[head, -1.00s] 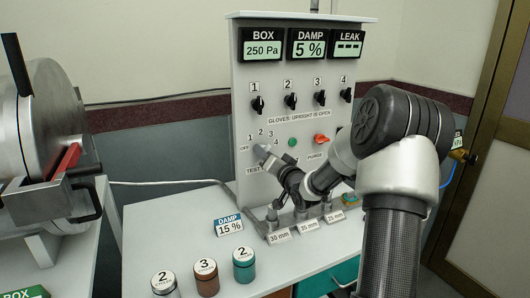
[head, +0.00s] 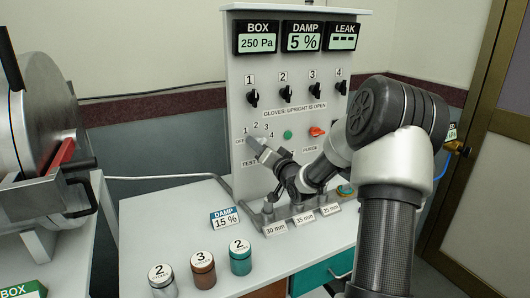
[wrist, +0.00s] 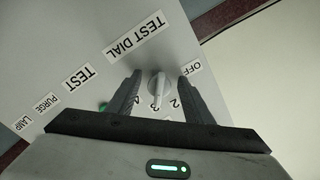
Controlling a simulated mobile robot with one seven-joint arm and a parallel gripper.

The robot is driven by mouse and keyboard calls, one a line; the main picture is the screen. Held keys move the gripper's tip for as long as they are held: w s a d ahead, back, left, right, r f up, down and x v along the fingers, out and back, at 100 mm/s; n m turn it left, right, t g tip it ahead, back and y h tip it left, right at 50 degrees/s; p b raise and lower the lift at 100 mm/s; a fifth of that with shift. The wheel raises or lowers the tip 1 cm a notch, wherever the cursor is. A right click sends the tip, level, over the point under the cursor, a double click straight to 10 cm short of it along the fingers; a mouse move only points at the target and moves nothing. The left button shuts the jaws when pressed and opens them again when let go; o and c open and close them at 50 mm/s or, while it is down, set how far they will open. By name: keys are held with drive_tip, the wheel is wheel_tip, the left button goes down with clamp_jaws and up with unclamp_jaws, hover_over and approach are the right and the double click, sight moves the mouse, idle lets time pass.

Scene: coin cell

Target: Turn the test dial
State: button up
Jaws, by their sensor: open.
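The fingers are open, pointing at the panel. OFF and the numbers 2, 3 and 4 show around the dial; the 1 is hidden there. I cannot tell surely which mark the dial points to. In the head view my gripper (head: 254,145) is at the dial's place and hides most of it.
The panel (head: 240,90) carries several black glove knobs, a green button (head: 288,134) and a red-orange purge knob (head: 317,131). Numbered jars, such as the green one (head: 240,258), and a DAMP 15 % card (head: 224,218) stand on the bench in front. A metal chamber (head: 40,130) is at left.

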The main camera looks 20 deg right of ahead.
drive_tip(key=s+p, duration=0.1)
drive_tip(key=s, duration=1.6)
drive_tip(key=shift+s+d, duration=0.2)
drive_tip(key=shift+d, duration=0.1)
